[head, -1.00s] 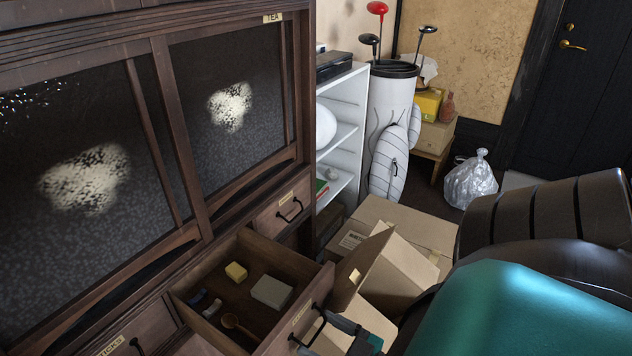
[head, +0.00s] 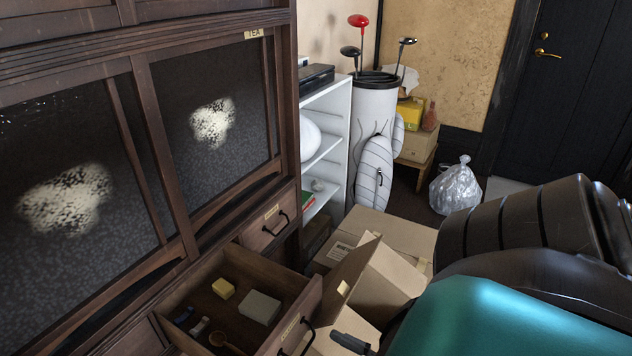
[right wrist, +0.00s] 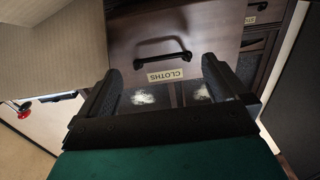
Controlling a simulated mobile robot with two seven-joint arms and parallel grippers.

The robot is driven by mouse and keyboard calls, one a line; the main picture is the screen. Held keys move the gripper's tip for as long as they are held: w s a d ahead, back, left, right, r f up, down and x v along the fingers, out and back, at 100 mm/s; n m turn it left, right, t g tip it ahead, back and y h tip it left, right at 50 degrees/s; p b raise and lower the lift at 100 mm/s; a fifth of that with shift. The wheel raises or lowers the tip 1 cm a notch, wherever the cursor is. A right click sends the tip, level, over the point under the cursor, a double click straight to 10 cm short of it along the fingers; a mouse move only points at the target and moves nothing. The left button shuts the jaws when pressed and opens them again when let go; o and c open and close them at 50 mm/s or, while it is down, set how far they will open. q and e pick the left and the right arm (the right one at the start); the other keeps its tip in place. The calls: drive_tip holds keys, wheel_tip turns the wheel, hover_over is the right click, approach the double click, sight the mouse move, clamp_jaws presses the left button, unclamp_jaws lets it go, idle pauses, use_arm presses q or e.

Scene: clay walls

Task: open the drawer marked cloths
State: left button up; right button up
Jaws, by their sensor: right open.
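The cloths drawer (right wrist: 135,28) shows in the right wrist view, upside down, with its "CLOTHS" label (right wrist: 164,75) and dark bar handle (right wrist: 163,56). It appears to be the drawer standing well out of the dark cabinet in the head view (head: 215,325); its label is too small to read there. Inside lie a yellow block, a grey block, a wooden spoon and small items. My right gripper (right wrist: 160,82) is open and empty, facing the drawer front, its fingers apart from the handle. In the head view only part of it shows at the bottom edge. My left gripper is out of view.
A closed drawer (head: 268,222) sits to the right of the open one. Cardboard boxes (head: 385,229) stand close beside the open drawer. A white shelf (head: 338,140), a golf bag (head: 375,110) and a plastic bag (head: 455,188) are behind them.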

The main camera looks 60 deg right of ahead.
drive_tip(key=s, duration=0.9)
drive_tip(key=shift+d, duration=0.35)
